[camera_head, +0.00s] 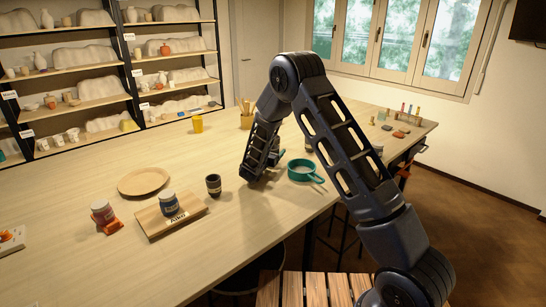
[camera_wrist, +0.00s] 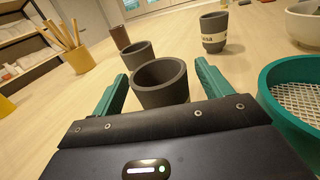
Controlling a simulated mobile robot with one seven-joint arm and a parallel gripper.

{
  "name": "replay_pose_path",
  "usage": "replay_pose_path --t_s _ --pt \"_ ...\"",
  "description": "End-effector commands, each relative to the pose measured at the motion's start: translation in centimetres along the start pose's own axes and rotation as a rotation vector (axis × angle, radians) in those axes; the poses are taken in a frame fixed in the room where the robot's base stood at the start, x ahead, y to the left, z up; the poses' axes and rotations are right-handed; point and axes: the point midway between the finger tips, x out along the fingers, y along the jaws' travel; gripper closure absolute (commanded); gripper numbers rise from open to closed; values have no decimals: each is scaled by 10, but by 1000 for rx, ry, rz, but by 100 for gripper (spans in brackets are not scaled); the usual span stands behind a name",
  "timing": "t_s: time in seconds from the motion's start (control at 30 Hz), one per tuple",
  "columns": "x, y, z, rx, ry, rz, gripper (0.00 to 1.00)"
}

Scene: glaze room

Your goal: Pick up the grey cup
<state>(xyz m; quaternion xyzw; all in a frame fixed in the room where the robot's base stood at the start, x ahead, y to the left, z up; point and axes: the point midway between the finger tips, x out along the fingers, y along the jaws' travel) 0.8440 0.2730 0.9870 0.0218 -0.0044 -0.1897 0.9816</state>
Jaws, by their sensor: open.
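My gripper (camera_wrist: 162,72) is open, with one teal finger on each side of a dark grey cup (camera_wrist: 160,92) in the wrist view. The cup stands upright and looks empty; I cannot tell whether a finger touches it. A second dark grey cup (camera_wrist: 138,56) stands just behind it, and a dark brown cylinder (camera_wrist: 118,37) is farther back. A grey cup with a pale labelled band (camera_wrist: 213,42) stands behind to the right. In the head view my gripper (camera_head: 268,175) is low over the table, and my arm hides the cup between the fingers.
A teal sieve (camera_wrist: 268,92) is close on the right; it also shows in the head view (camera_head: 303,178). A pale bowl (camera_wrist: 305,30) stands behind it. A yellow pot of wooden tools (camera_wrist: 80,61) is at left. A dark cup (camera_head: 213,186) stands near a wooden board (camera_head: 196,206).

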Motion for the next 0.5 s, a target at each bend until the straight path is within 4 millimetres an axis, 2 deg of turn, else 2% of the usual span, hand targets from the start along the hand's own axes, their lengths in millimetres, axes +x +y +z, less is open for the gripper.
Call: replay_pose_path --t_s 0.07,0.33,0.5 --pt "0 0 0 0 0 0 22" --pt "0 0 0 0 0 0 73" --pt "0 0 0 0 0 0 74"
